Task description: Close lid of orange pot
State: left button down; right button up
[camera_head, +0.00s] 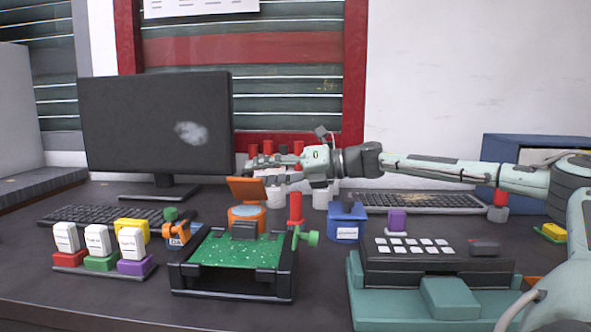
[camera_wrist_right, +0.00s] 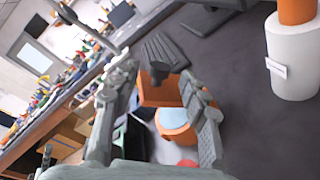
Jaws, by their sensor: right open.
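The orange pot (camera_head: 247,218) stands on the table behind the green circuit board holder. Its square orange lid (camera_head: 246,189) is open, tilted up above the pot. My right gripper (camera_head: 268,168) reaches in from the right and is open, just above and behind the lid. In the right wrist view the lid (camera_wrist_right: 158,92) shows between the two open fingers (camera_wrist_right: 158,80), and the round pot with a pale inside (camera_wrist_right: 175,118) is partly covered by the right finger. I cannot tell whether a finger touches the lid. My left gripper is out of view.
The black circuit board holder (camera_head: 235,284) stands in front of the pot. A red cylinder (camera_head: 295,208) and a blue box (camera_head: 346,222) stand to its right. A monitor (camera_head: 160,120) is at the left. White containers (camera_head: 321,197) stand behind.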

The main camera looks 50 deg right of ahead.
jog(key=v, duration=0.8)
jog(key=shift+s+d+r, duration=0.1)
jog(key=shift+r, duration=0.05)
